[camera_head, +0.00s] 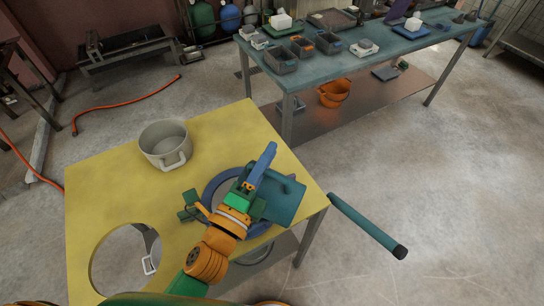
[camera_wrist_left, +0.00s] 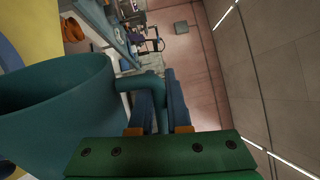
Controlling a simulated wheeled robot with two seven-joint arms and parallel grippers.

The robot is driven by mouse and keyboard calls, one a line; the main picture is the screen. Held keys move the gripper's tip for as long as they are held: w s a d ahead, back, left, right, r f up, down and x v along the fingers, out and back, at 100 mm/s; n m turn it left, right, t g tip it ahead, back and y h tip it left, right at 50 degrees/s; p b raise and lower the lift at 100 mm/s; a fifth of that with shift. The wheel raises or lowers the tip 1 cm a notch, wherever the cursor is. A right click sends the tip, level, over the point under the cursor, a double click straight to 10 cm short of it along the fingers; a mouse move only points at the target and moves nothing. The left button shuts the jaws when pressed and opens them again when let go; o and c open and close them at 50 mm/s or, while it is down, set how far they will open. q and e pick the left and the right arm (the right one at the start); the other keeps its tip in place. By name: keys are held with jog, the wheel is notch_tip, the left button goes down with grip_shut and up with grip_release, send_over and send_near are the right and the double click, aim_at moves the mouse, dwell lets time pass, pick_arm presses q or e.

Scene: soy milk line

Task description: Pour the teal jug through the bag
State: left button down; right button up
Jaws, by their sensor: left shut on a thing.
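The teal jug (camera_head: 284,204) is held over the right part of a blue ring (camera_head: 209,187) in the yellow table. The pale inside of the ring, which looks like the bag's mouth, is mostly hidden by my arm. My left gripper (camera_head: 262,166) is shut on the jug's handle. In the left wrist view the jug (camera_wrist_left: 60,120) is beside my left gripper (camera_wrist_left: 160,105), with its handle between the blue fingers. I cannot tell the jug's exact tilt, and no stream of liquid shows. My right gripper is not in view.
A grey-beige pot (camera_head: 165,150) stands on the yellow table (camera_head: 100,190) behind the ring. A round hole opens at the table's front left. A teal rod (camera_head: 362,222) with a black end sticks out at the right. A blue-grey table (camera_head: 350,75) with trays stands behind.

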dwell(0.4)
pick_arm(q)
jog(key=shift+w+a+r+n+y+p, duration=0.1)
jog(key=shift+w+a+n+p, duration=0.15)
jog(key=shift+a+n, duration=0.45)
jog(key=shift+w+a+r+n+y+p, duration=0.1)
jog(key=shift+w+a+n, duration=0.2)
jog(key=shift+a+n, duration=0.4)
jog(key=shift+w+a+r+n+y+p, duration=0.1)
jog(key=shift+w+a+n+p, duration=0.15)
jog(key=shift+a+n, duration=0.45)
jog(key=shift+w+a, duration=0.1)
jog(key=shift+a, duration=0.1)
jog(key=shift+w+a, duration=0.15)
jog(key=shift+a, duration=0.25)
